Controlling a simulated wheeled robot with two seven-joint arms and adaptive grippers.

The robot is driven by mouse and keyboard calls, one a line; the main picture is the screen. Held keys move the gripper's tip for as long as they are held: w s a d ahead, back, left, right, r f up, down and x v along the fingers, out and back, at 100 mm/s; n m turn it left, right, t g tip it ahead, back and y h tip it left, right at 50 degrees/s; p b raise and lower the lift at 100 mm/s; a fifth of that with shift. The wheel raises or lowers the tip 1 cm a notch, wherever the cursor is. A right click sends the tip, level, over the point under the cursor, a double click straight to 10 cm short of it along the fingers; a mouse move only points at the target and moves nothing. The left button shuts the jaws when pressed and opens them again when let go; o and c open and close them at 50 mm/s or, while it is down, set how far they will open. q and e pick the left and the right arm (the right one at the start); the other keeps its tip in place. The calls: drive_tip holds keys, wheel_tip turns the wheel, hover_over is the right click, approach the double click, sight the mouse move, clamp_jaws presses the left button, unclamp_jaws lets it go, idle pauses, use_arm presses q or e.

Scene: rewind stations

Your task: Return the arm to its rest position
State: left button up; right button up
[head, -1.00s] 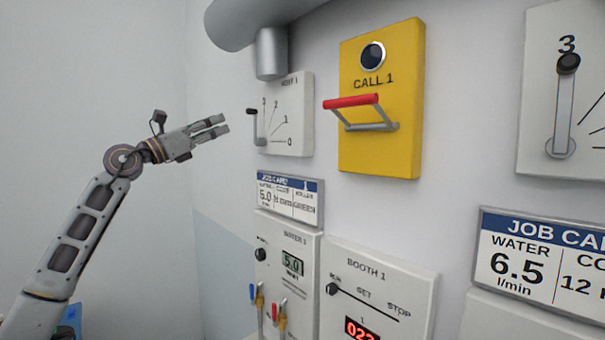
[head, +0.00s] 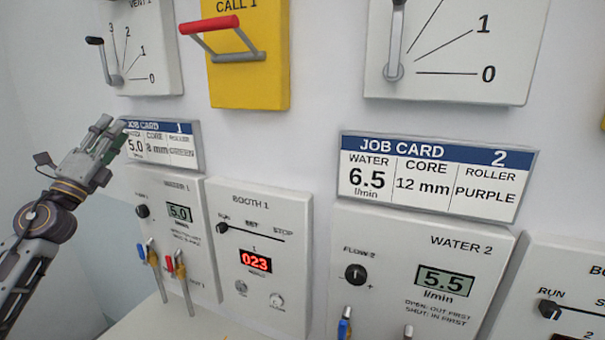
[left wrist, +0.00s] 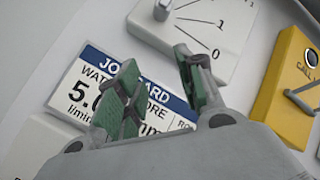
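My left gripper (head: 112,130) is at the left of the head view, its fingers pointing up and right, beside job card 1 (head: 160,158). In the left wrist view my left gripper (left wrist: 157,62) shows two green-padded fingers spread apart with nothing between them. Job card 1 (left wrist: 85,75) lies behind the fingers there and is partly hidden by them. My right gripper is in neither view.
Above the gripper is the vent 1 panel (head: 160,50) with its lever (head: 106,60). The yellow call 1 box (head: 250,88) has a red-handled bar. Below are the water 1 panel (head: 160,190), with small levers, and booth 1 (head: 268,215). Job card 2 (head: 435,175) is right.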

use_arm(q)
drive_tip(key=s+d+f+n+g+y, duration=0.2)
drive_tip(key=f+n+g+y, duration=0.35)
drive_tip(key=f, duration=0.75)
drive_tip(key=s+d+f+n+g+y, duration=0.25)
drive_tip(key=f+n, duration=0.65)
drive_tip(key=f, duration=0.5)
drive_tip(key=s+d+f+n+g+y, duration=0.1)
drive_tip(key=s+f+n+g+y, duration=0.2)
drive_tip(key=f+n, duration=0.7)
drive_tip(key=s+d+f+n+g+h, duration=0.1)
drive_tip(key=s+d+f+g+h, duration=0.3)
drive_tip(key=s+d+f, duration=0.6)
drive_tip(key=s+d+f+g+h, duration=0.2)
drive_tip(key=s+d+f+g, duration=0.45)
drive_tip(key=s+f, duration=0.6)
drive_tip(key=s+f+g, duration=0.1)
drive_tip(key=s+f, duration=0.1)
drive_tip(key=f, duration=1.4)
drive_tip(key=s+f, duration=0.2)
drive_tip(key=f, duration=1.4)
drive_tip(key=s+a+f, duration=0.2)
drive_tip(key=s+f, duration=0.7)
drive_tip(key=s, duration=0.2)
drive_tip(key=s+a+f+g, duration=0.1)
drive_tip(key=s+a+f, duration=0.1)
drive_tip(key=s+f, duration=0.8)
drive_tip(key=shift+s, duration=0.5)
